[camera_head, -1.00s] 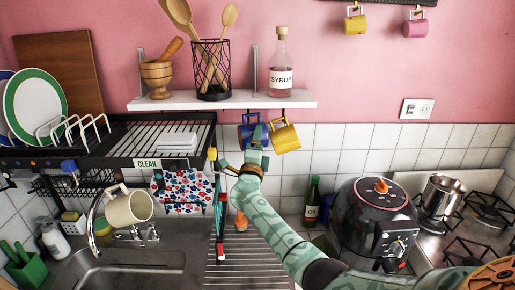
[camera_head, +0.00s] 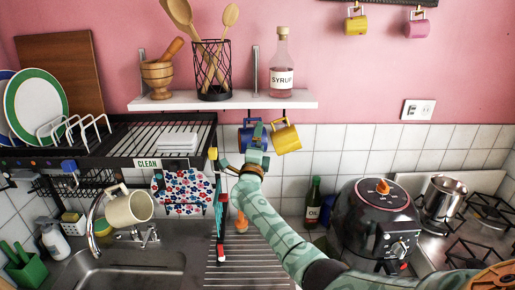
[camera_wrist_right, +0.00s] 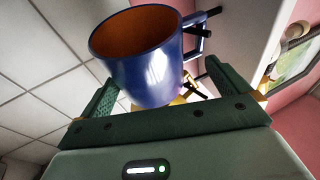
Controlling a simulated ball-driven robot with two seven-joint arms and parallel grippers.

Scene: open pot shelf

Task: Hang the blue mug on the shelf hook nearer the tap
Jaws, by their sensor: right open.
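The blue mug (camera_head: 246,134) is up under the white shelf in the head view, partly hidden by my right gripper (camera_head: 255,147). In the right wrist view the blue mug (camera_wrist_right: 153,68) shows its brown inside, with its handle (camera_wrist_right: 200,32) to the right. A black hook (camera_wrist_right: 205,33) is at the handle and seems to pass through it. My right gripper (camera_wrist_right: 160,78) is open, its green fingers apart on either side of the mug. The tap (camera_head: 97,205) is at the lower left by the sink. My left gripper is not in view.
A yellow mug (camera_head: 286,137) hangs just right of the blue mug. The shelf (camera_head: 285,99) holds a mortar, a utensil basket and a syrup bottle. A dish rack (camera_head: 120,150) is to the left, with a cream mug (camera_head: 130,208) below it. An air fryer (camera_head: 372,215) stands at the right.

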